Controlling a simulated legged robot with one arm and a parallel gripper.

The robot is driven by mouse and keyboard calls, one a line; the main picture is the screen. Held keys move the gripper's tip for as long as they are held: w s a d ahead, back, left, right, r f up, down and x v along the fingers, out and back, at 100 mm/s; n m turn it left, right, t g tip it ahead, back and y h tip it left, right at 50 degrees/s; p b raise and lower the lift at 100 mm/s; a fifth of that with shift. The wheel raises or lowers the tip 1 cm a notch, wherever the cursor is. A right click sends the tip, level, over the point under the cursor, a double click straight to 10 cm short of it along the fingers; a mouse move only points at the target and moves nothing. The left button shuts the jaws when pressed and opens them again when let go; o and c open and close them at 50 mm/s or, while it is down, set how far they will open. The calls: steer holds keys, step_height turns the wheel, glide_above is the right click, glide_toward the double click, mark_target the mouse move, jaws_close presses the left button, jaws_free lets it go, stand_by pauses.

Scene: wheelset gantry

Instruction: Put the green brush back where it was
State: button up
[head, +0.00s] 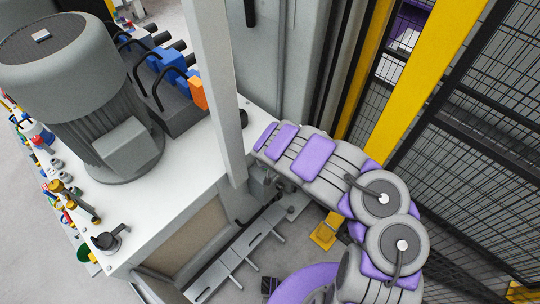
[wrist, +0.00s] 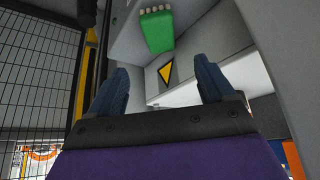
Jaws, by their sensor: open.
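The green brush (wrist: 158,34) shows near the top of the wrist view, with its pale bristles toward the top edge. It is against a grey surface beyond my fingertips. My gripper (wrist: 160,68) is open, with its two dark blue fingers apart and nothing between them. The brush lines up with the gap between the fingers, apart from both in the picture. In the head view my arm reaches left toward the grey post, and my gripper is hidden there. I cannot make out the brush in the head view.
A white-topped cabinet (head: 190,195) carries a large grey motor (head: 75,95) and blue and orange valves. A grey upright post (head: 215,90) stands by my arm. Mesh fencing (head: 490,125) closes the right side. A yellow warning triangle (wrist: 166,72) is on a panel below the brush.

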steer(key=shift+s+r, duration=0.1)
steer(key=w+d+r+h, duration=0.3)
steer(key=d+r, duration=0.8)
steer(key=d, duration=0.1)
steer(key=s+d+r+m+g+h, duration=0.1)
steer(key=s+d+r, duration=0.35)
steer(key=r, duration=0.35)
steer(key=s+d+r+m+g, duration=0.2)
steer(key=s+d+r, duration=0.1)
steer(key=d+r, duration=0.4)
steer(key=s+r+g+y, duration=0.1)
steer(key=s+r+g, duration=0.1)
steer(key=s+r, duration=1.2)
steer(key=s+a+r+g+y, duration=0.1)
steer(key=s+a, duration=0.1)
steer(key=s, duration=1)
steer(key=s+a+n+g+y, duration=0.1)
steer(key=s+a, duration=0.1)
steer(key=s, duration=1.1)
steer(key=shift+a+r+n+g, duration=0.25)
steer(key=shift+r+n+g, duration=0.05)
steer(key=shift+r+g, duration=0.1)
